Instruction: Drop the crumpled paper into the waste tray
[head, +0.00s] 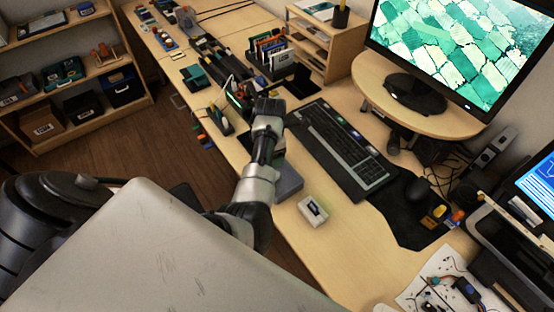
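My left gripper (269,105) is over the desk, pointing away along its left part, beside the keyboard's far left corner. Its fingers look dark and small, and I cannot tell whether they are open or shut or whether they hold anything. I cannot make out a crumpled paper. No tray is clearly marked as the waste tray. A small white box-like item (313,211) with a dark patch on top lies on the near desk. A grey-blue block or box (288,182) is partly hidden behind my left forearm. My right gripper is out of view.
A monitor (460,45) stands on a round-ended riser (440,122). An organizer (270,60) and tools crowd the far desk. Shelves (75,65) stand left.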

